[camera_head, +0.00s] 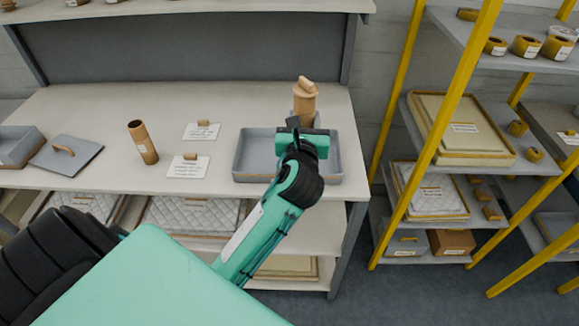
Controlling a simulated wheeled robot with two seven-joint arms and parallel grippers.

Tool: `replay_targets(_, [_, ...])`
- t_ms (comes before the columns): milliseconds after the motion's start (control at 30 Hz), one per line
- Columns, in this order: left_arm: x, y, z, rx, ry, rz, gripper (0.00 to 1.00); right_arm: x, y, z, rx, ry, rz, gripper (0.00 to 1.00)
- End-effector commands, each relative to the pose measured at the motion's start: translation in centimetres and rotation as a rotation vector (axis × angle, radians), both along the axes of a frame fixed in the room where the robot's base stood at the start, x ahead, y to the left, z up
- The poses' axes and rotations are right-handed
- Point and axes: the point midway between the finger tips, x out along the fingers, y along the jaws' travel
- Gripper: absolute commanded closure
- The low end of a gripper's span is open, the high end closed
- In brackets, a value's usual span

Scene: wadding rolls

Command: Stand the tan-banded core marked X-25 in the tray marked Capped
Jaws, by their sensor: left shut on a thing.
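My left gripper (304,122) reaches over the grey tray (243,160) at the right end of the table. It is shut on a tan core (305,100), which stands about upright with a lighter tan knob-like piece on top. My wrist hides the core's lower part, so I cannot tell whether it touches the tray floor. No X-25 mark or Capped label is readable. A brown hollow tube (142,142) stands on the table left of the tray. My right gripper is not in view.
Two white cards (201,132) (188,167) with small tan blocks lie between tube and tray. A grey panel with a brown handle (66,155) and a grey bin (17,146) are at the left. Yellow-framed shelves (462,80) stand to the right.

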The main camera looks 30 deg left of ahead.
Motion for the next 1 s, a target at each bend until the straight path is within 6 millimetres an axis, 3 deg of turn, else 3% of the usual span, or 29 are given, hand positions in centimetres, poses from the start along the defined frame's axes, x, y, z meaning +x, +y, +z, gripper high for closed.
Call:
replay_targets(33, [0.7,0.6,0.2,-0.005,-0.009,0.036,0.82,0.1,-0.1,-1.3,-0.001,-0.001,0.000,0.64])
replay_targets(200, [2.4,2.3,1.8,-0.002,-0.006,0.135,0.82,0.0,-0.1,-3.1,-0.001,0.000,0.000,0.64])
replay_targets(433, [3.5,3.3,3.3,0.000,-0.002,0.197,0.82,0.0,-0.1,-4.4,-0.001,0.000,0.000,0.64])
replay_targets(533, [3.6,3.4,2.9,0.002,0.001,0.205,0.82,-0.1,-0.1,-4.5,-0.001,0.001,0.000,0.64])
replay_targets(667, [3.6,3.4,0.5,0.003,0.007,0.206,0.82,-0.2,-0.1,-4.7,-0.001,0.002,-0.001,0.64])
replay_targets(1000, [3.5,3.4,-8.6,0.004,0.006,0.205,0.82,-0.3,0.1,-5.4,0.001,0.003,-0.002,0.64])
